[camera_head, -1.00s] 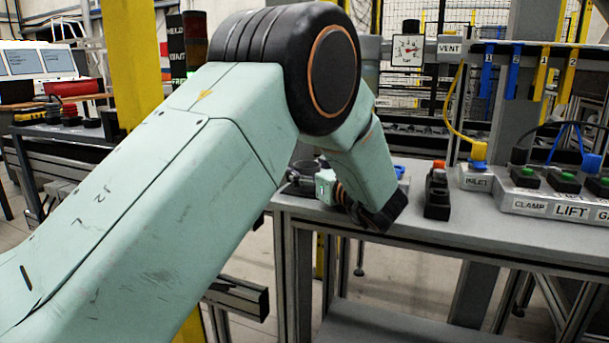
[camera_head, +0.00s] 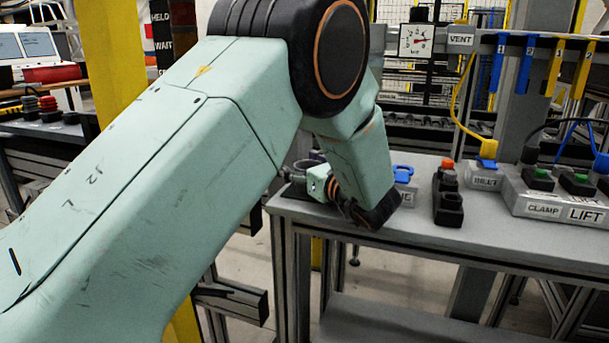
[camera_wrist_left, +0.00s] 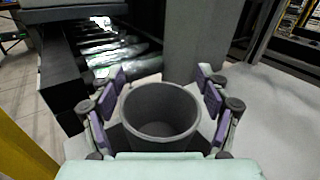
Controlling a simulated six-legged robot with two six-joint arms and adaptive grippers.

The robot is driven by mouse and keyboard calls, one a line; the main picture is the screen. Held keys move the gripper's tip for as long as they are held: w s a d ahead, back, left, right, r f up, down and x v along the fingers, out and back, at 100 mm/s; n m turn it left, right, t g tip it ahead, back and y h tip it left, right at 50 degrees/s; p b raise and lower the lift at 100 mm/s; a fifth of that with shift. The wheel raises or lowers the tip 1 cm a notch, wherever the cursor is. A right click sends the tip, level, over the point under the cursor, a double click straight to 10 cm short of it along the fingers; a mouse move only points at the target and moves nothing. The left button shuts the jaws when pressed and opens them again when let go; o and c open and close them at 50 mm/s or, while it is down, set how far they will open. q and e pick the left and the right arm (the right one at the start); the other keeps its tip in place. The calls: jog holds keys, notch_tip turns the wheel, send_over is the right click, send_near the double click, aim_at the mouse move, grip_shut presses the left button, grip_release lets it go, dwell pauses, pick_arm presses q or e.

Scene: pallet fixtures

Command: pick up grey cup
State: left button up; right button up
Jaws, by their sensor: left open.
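The grey cup (camera_wrist_left: 162,118) stands upright and empty in the left wrist view, with its round mouth facing the camera. My left gripper (camera_wrist_left: 160,92) is open, with purple-padded fingers on both sides of the cup. Gaps show between the pads and the cup wall, at least at the rim. In the head view, the cup's grey rim (camera_head: 303,164) shows at the left end of the grey bench, partly hidden by my left gripper (camera_head: 316,172) and forearm. My right gripper is in neither view.
The grey bench (camera_head: 470,226) carries a black box with a red button (camera_head: 447,190), a blue-topped fitting (camera_head: 403,174), an INLET block (camera_head: 484,178) and a labelled button panel (camera_head: 560,203) to the right. A grey post (camera_wrist_left: 193,45) rises behind the cup.

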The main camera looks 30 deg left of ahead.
pick_arm(q)
jog(key=shift+w, duration=0.1)
jog(key=shift+s+d+r, duration=0.15)
jog(key=shift+s, duration=0.05)
jog(key=shift+c, duration=0.4)
jog(key=shift+w, duration=0.1)
jog(key=c, duration=0.9)
jog(key=shift+c, duration=1.1)
jog(key=shift+c, duration=0.4)
